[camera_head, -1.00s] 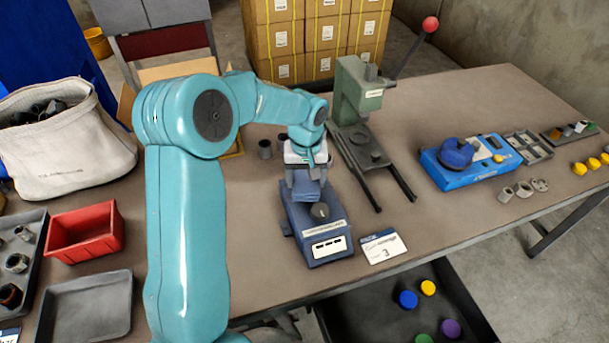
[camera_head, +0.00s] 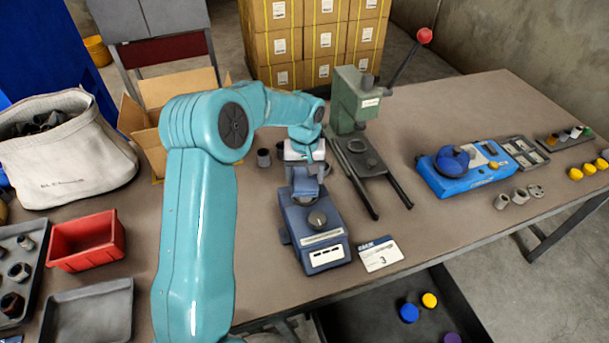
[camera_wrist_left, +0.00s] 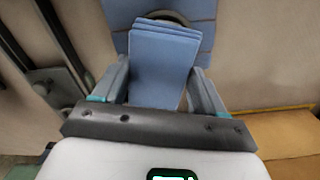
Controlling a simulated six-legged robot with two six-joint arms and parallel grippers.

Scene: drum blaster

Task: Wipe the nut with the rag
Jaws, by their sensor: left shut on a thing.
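My left gripper (camera_head: 305,178) is shut on a blue folded rag (camera_wrist_left: 163,62) and holds it over the back part of the blue bench fixture (camera_head: 322,249). The rag hangs between both fingers in the left wrist view. Just beyond its far edge, part of a dark curved rim (camera_wrist_left: 158,16) shows on the blue surface; I cannot tell whether it is the nut. Whether the rag touches the fixture is unclear. My right gripper is not in view.
A green press (camera_head: 356,100) with a long red-knobbed lever stands close to the right of the fixture. A number card (camera_head: 380,254) lies in front. A blue device (camera_head: 463,175) and several metal rings are farther right. A red bin (camera_head: 86,237) and trays are at left.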

